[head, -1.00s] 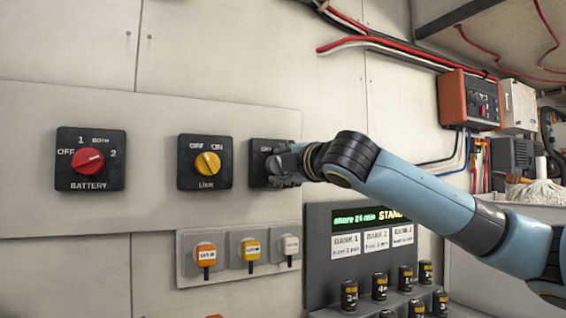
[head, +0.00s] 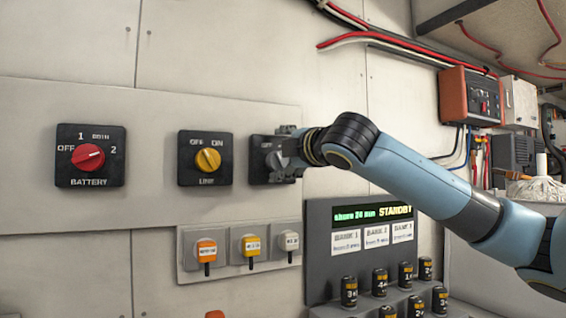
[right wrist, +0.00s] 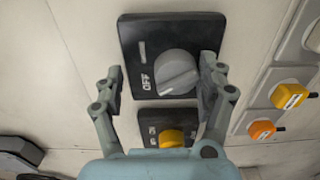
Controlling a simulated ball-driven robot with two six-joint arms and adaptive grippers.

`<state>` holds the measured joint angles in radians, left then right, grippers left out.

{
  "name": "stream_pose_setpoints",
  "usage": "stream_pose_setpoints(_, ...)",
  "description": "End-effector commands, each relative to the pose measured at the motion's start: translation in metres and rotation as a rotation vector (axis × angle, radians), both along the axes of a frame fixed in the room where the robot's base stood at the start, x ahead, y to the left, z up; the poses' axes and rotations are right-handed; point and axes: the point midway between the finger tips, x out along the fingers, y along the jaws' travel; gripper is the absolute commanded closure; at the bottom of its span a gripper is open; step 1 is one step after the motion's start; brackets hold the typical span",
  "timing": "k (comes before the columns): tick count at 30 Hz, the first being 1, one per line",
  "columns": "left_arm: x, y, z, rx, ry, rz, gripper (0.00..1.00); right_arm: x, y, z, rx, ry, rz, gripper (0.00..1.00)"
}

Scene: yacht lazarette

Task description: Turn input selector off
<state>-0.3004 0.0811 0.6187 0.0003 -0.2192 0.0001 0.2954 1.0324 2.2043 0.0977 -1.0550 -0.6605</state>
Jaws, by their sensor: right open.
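The input selector seems to be the grey knob (right wrist: 176,73) on a black plate (right wrist: 136,32) marked OFF, in the right wrist view. Its raised grip lies slantwise, and I cannot tell for sure which mark it points at. In the head view the plate (head: 258,173) is partly hidden behind my right gripper (head: 288,155). In the right wrist view my right gripper (right wrist: 161,68) is open, with one finger on each side of the knob. The left finger is clearly apart from it; the right one is close, and contact is unclear. My left gripper is not in view.
Left of the selector are a yellow link switch (head: 207,160) and a red battery switch (head: 88,157). Below are several small toggles on a pale plate (head: 226,270).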

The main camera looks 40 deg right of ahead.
Motion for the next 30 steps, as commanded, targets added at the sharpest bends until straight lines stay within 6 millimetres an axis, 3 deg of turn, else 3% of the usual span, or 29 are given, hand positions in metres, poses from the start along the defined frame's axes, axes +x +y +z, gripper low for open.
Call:
stream_pose_setpoints(1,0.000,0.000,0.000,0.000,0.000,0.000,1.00,0.000,0.001,0.017,-0.005,-0.017,0.003,0.33)
stream_pose_setpoints(3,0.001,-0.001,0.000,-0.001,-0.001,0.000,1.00,-0.001,0.002,0.034,-0.006,-0.021,0.004,0.31)
stream_pose_setpoints(4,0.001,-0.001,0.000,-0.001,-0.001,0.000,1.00,-0.001,0.002,0.042,-0.007,-0.023,0.006,0.25)
stream_pose_setpoints(6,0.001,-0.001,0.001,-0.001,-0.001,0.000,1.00,-0.001,0.002,0.056,-0.011,-0.027,0.005,0.25)
stream_pose_setpoints(11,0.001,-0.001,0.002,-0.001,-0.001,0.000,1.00,-0.002,0.002,0.080,-0.017,-0.028,0.003,0.25)
stream_pose_setpoints(15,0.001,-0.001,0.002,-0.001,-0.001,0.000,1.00,-0.002,0.002,0.088,-0.019,-0.024,0.003,0.25)
stream_pose_setpoints(23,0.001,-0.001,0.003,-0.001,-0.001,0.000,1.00,-0.003,0.002,0.090,-0.020,-0.022,0.003,0.25)
stream_pose_setpoints(24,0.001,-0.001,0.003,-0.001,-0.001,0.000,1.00,0.003,-0.001,0.034,0.014,0.110,-0.005,0.26)
stream_pose_setpoints(30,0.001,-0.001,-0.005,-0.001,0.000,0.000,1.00,-0.006,0.002,0.032,0.012,0.107,-0.005,0.26)
